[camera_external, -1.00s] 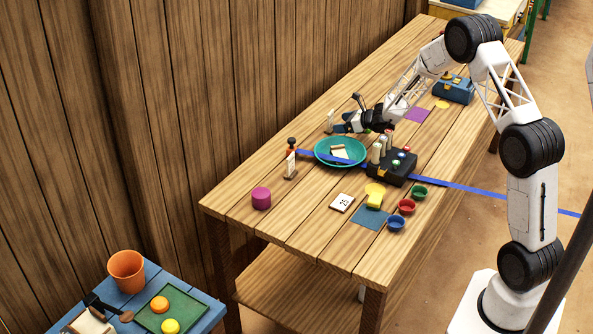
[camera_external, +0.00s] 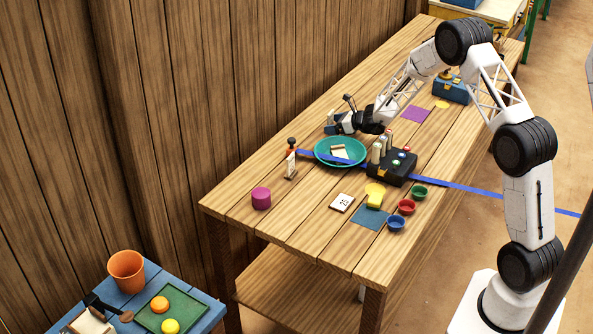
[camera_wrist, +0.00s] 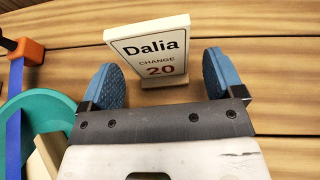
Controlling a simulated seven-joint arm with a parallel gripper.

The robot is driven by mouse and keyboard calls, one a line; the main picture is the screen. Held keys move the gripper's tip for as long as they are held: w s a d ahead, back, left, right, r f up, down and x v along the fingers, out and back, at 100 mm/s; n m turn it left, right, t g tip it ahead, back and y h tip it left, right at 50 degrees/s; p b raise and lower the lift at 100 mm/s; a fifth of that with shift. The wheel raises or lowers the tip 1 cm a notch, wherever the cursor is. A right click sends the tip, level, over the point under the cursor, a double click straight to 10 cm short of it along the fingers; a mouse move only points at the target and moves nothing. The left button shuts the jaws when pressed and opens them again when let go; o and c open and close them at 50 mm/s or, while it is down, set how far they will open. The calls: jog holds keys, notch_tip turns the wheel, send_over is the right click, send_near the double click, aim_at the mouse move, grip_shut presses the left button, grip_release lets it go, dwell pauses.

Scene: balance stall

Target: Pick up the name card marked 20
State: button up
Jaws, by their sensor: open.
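The white name card (camera_wrist: 150,48), reading "Dalia CHANGE 20" with a red 20, stands upright on a small wooden base in the wrist view. My gripper (camera_wrist: 164,64) is open, with one blue-padded finger on each side of the card's lower part. Gaps show between the fingers and the card, so nothing is held. In the external view, my gripper (camera_external: 332,121) is low over the table's wall side, beyond the teal bowl, and the card is mostly hidden by it.
The teal bowl (camera_external: 322,157) with wooden pieces lies close by. The wooden wall runs behind.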

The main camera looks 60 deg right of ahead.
aim_at(331, 112)
jog(key=shift+x, duration=0.95)
jog(key=c, duration=1)
jog(key=shift+r, duration=0.15)
jog(key=shift+r, duration=4.85)
